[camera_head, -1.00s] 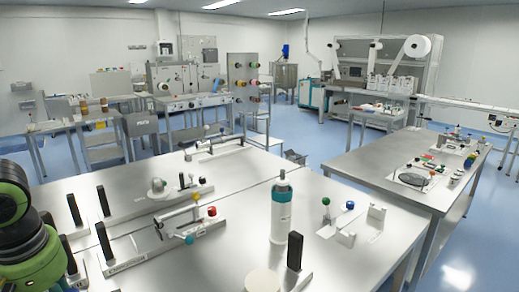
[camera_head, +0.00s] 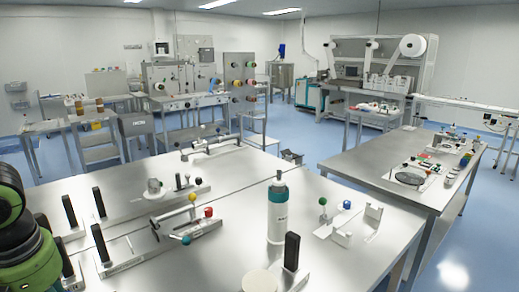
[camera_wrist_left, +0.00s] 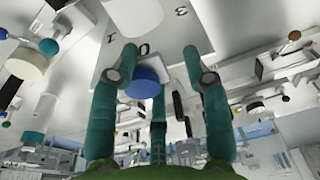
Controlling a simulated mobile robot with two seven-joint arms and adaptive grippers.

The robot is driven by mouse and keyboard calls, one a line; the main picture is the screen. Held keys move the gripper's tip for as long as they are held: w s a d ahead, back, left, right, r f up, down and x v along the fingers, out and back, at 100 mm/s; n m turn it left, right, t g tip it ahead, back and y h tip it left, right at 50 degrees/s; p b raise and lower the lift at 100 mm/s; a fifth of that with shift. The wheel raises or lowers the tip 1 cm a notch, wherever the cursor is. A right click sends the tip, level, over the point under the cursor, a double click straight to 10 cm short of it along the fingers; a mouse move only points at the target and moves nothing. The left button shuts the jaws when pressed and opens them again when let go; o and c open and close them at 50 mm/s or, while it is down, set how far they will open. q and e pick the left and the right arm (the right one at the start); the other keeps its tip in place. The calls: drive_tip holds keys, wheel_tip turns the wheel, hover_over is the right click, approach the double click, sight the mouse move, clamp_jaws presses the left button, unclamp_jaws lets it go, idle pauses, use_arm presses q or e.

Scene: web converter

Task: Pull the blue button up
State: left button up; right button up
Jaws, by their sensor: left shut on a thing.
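A blue button (camera_wrist_left: 146,82) with a round top shows in the left wrist view, on a pale plate with dark numbers beside it. My left gripper (camera_wrist_left: 158,75) has teal fingers standing around the button, shut on it; the exact contact is hard to see. In the head view only my green and black left arm shows at the left edge, and its fingers are out of frame. A small blue knob (camera_head: 347,205) stands on the front table in the head view; I cannot tell whether it is the same piece. My right gripper is in neither view.
The front steel table (camera_head: 330,180) carries a teal and white bottle (camera_head: 278,210), a green knob (camera_head: 323,201) and rails with red and yellow knobs. A second table (camera_head: 400,155) stands at the right. Blue floor lies between and beyond them.

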use_arm(q)
drive_tip(key=shift+a+r, duration=0.2)
drive_tip(key=shift+r, duration=0.2)
drive_tip(key=shift+w+d+r+p, duration=0.1)
drive_tip(key=shift+r+p, duration=0.5)
drive_tip(key=shift+r, duration=0.1)
idle(0.3)
drive_tip(key=o, duration=1.7)
drive_tip(key=shift+d, duration=0.1)
drive_tip(key=shift+f, duration=0.1)
drive_tip(key=shift+r+p, duration=2.2)
drive_tip(key=shift+r, duration=0.85)
drive_tip(key=shift+f, duration=0.1)
